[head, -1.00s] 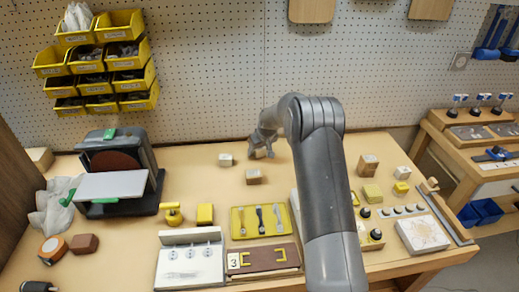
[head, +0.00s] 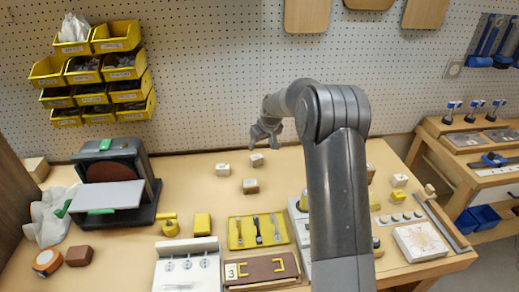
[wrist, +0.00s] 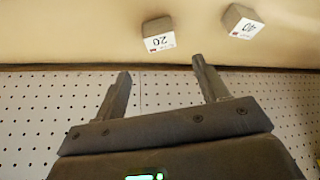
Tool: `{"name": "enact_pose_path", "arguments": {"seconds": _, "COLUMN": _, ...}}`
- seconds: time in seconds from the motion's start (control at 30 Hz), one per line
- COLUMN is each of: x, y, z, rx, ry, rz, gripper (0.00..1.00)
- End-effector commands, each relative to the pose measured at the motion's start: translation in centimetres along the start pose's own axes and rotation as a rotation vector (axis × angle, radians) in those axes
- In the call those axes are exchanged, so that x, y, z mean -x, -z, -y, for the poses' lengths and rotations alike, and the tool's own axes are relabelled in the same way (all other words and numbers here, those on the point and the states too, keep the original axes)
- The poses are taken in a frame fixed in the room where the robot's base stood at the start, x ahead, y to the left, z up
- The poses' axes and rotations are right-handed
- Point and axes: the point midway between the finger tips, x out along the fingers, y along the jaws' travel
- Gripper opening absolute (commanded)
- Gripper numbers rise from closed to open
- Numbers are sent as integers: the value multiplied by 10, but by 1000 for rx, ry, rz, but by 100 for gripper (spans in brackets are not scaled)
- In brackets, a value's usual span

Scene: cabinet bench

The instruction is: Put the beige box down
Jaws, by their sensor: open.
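The beige box (head: 256,160) sits on the bench near the pegboard wall, just below my gripper (head: 264,141) in the head view. My gripper is open and empty, apart from the box. In the wrist view the two fingers (wrist: 161,68) are spread with nothing between them. That view is upside down and shows a box labelled 20 (wrist: 158,35), which appears to be the same beige box, standing on the bench beyond the fingertips.
Two similar small boxes stand close by, one to the left (head: 222,169) and one in front (head: 250,186). A yellow tool tray (head: 235,243) and a sander (head: 118,185) are further off. My arm hides part of the bench's right side.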

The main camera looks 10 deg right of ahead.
Motion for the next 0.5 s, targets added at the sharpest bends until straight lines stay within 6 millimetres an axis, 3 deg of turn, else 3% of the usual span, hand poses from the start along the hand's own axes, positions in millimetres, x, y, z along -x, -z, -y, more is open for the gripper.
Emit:
{"name": "enact_pose_path", "arguments": {"seconds": 0.17, "x": 17, "y": -1, "z": 2, "rx": -2, "ry": -3, "rz": -1, "gripper": 67}}
{"name": "enact_pose_path", "arguments": {"seconds": 0.27, "x": 41, "y": -5, "z": 8, "rx": -8, "ry": -13, "rz": -3, "gripper": 67}}
{"name": "enact_pose_path", "arguments": {"seconds": 0.5, "x": 133, "y": -36, "z": 34, "rx": -45, "ry": -54, "rz": -9, "gripper": 67}}
